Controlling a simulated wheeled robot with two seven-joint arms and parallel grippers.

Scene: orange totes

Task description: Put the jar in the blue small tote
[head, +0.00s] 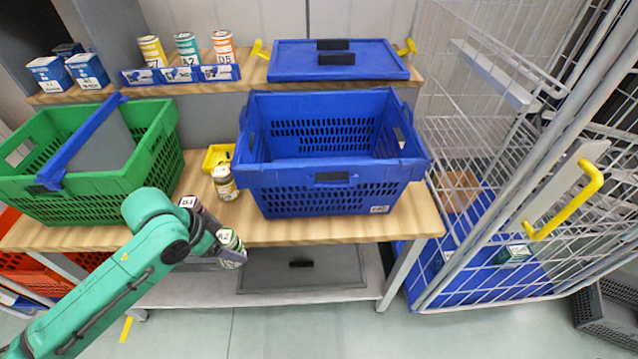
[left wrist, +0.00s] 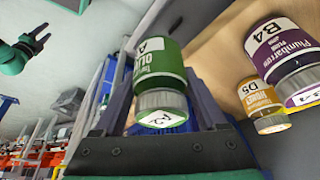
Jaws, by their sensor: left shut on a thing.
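A jar with a green label (left wrist: 160,75) and a grey lid is between the fingers of my left gripper (head: 228,252). The gripper is shut on it, and in the head view the jar (head: 230,239) is in front of the table's front edge, tilted. The blue tote (head: 335,178) stands on the table to the right of the gripper, open at the top and apart from the jar. My right gripper (left wrist: 36,42) shows small in the left wrist view, its fingers apart; it is outside the head view.
A purple-labelled jar (left wrist: 287,58) and a yellow-labelled jar (left wrist: 261,103) stand near the held jar. A green tote (head: 95,195) stands left, a yellow bin (head: 217,157) behind. A wire cage (head: 490,190) is right.

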